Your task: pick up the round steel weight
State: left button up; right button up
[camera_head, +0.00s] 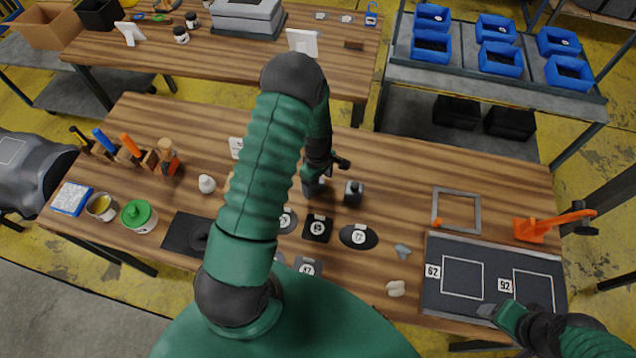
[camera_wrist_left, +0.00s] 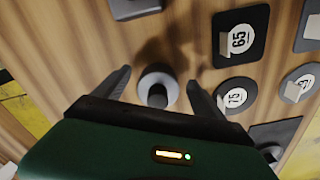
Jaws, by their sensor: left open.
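The round steel weight (camera_wrist_left: 158,88), a grey disc with a darker knob on top, stands on the wooden table in the left wrist view. My left gripper (camera_wrist_left: 158,80) is open, with one finger on each side of the weight and gaps to both. In the head view the weight (camera_head: 311,188) is partly covered by my left gripper (camera_head: 328,170), which hangs low over the table. My right gripper (camera_head: 498,312) is at the lower right, over the front of the dark panel; its jaws are not clear.
A dark block (camera_head: 353,193) stands close to the right of the weight. Numbered dark pads, including a square one marked 65 (camera_head: 318,228), lie in front. A framed panel (camera_head: 492,272) and an orange clamp-like tool (camera_head: 540,226) are at the right.

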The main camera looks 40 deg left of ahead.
pick_arm(q)
jog(key=shift+a+f, duration=0.65)
jog(key=shift+f, duration=0.25)
jog(key=shift+a+f, duration=0.1)
jog(key=shift+a, duration=0.15)
jog(key=shift+c, duration=0.6)
jog(key=shift+w+d, duration=0.1)
jog(key=shift+d, duration=0.35)
jog(key=c, duration=1.4)
jog(key=shift+a, duration=0.15)
grip_shut()
jog(key=shift+a+r, duration=0.15)
jog(key=shift+r, duration=0.05)
pick_arm(e)
jog(key=shift+a+r, duration=0.2)
jog(key=shift+a, duration=0.65)
